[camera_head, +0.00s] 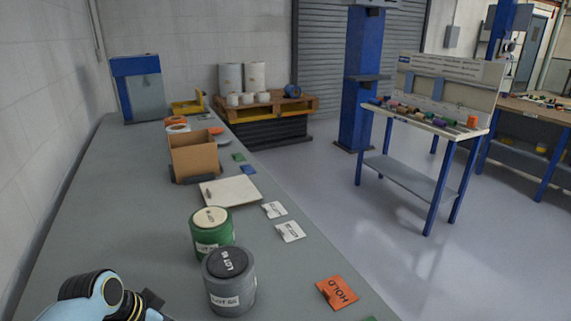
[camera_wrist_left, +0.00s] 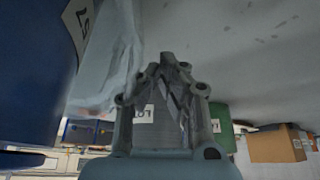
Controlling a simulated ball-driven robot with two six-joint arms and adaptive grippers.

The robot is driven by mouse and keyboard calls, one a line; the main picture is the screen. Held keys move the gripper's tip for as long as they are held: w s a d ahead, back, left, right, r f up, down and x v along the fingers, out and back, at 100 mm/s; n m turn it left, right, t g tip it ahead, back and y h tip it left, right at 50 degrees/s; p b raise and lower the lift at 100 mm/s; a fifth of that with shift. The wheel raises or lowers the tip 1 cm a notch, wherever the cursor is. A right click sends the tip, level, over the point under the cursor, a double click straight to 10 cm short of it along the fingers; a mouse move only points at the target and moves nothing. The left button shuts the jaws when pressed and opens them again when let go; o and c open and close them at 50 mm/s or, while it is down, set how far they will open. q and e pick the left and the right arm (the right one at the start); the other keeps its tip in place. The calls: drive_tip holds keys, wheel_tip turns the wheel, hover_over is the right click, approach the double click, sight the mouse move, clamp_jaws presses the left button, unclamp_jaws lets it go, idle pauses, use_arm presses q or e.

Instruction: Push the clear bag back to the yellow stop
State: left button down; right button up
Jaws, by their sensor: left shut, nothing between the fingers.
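A clear, crinkled bag (camera_wrist_left: 108,62) fills the left middle of the left wrist view, between a dark blue cylinder and my left gripper (camera_wrist_left: 173,62). That gripper is shut with nothing between its fingers. It is close beside the bag; I cannot tell whether they touch. In the head view only part of my left gripper (camera_head: 152,302) shows at the bottom left, and I see no bag there. A yellow piece (camera_head: 188,105) sits at the counter's far end; I cannot tell whether it is the stop. My right gripper is not in view.
A grey drum (camera_head: 229,285) and a green drum (camera_head: 211,236) stand right of my left arm. The blue cylinder (camera_wrist_left: 38,70) shows at the wrist view's left. A cardboard box (camera_head: 194,155) and white board (camera_head: 230,191) lie farther back. The counter's left side (camera_head: 105,200) is clear.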

use_arm(q)
drive_tip(key=shift+s+d+p, duration=0.35)
drive_tip(key=shift+s+p, duration=0.2)
drive_tip(key=shift+s, duration=0.35)
drive_tip(key=shift+w+a+f+b, duration=0.1)
drive_tip(key=shift+w+a+b, duration=0.25)
drive_tip(key=shift+w, duration=0.3)
drive_tip(key=shift+w+a+b, duration=0.2)
drive_tip(key=shift+w+b, duration=0.15)
drive_tip(key=shift+w, duration=0.25)
drive_tip(key=shift+w+a, duration=0.3)
drive_tip(key=shift+w, duration=0.35)
